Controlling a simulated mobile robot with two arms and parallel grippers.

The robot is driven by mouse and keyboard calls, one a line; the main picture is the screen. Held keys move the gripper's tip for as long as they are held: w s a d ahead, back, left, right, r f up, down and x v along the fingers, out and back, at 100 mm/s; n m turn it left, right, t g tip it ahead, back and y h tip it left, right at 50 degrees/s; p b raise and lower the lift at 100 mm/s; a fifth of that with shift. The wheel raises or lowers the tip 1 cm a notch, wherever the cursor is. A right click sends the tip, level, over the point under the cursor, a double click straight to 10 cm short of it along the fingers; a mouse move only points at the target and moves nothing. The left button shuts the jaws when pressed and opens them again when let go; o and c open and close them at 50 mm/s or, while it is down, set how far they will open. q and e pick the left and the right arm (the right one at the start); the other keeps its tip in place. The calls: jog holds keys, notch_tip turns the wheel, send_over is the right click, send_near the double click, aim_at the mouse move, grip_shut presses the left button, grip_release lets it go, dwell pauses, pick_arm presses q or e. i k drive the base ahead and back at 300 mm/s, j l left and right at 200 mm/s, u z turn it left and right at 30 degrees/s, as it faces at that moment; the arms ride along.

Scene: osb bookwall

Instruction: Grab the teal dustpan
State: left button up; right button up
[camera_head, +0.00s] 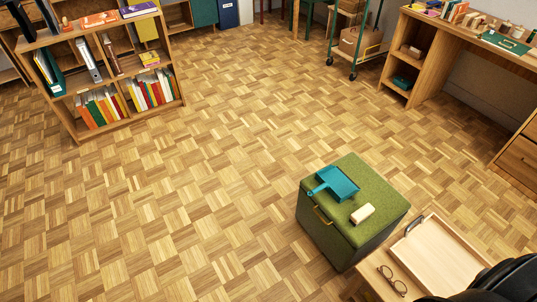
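The teal dustpan (339,183) lies on top of a green cushioned storage stool (378,202), right of centre in the head view. Its flat pan is toward the back right and its handle (318,189) points to the left. A small cream block-like item (362,213) lies on the stool just in front of the dustpan, apart from it. Neither of my grippers shows in this view, and nothing is seen touching the dustpan.
A wooden table (376,283) with a tray (440,258) and glasses (392,280) is at the lower right, close to the stool. A black object (505,280) fills the corner. A bookcase (110,75), trolley (357,45) and desk (450,40) stand farther back. The parquet floor between is clear.

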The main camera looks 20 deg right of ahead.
aim_at(331, 179)
jog(key=i+j+u, duration=0.1)
jog(key=i, duration=0.95)
jog(key=i+j+u, duration=0.1)
jog(key=i, duration=1)
jog(key=i+l+z, duration=0.1)
jog(key=i+z, duration=0.4)
jog(key=i+j+z, duration=0.1)
jog(key=i+z, duration=0.4)
jog(key=i+j+z, duration=0.3)
jog(key=i+z, duration=0.15)
jog(key=i+l+z, duration=0.15)
jog(key=i+z, duration=0.15)
jog(key=z, duration=0.15)
jog(key=i+l+z, duration=0.1)
jog(key=i+z, duration=0.2)
jog(key=z, duration=0.15)
jog(key=i+z, duration=0.25)
jog(key=z, duration=0.2)
jog(key=i+j+z, duration=0.2)
jog(key=z, duration=0.25)
jog(key=i+j+z, duration=0.3)
jog(key=z, duration=0.15)
jog(key=i+j+z, duration=0.25)
jog(key=z, duration=0.2)
jog(key=j, duration=0.1)
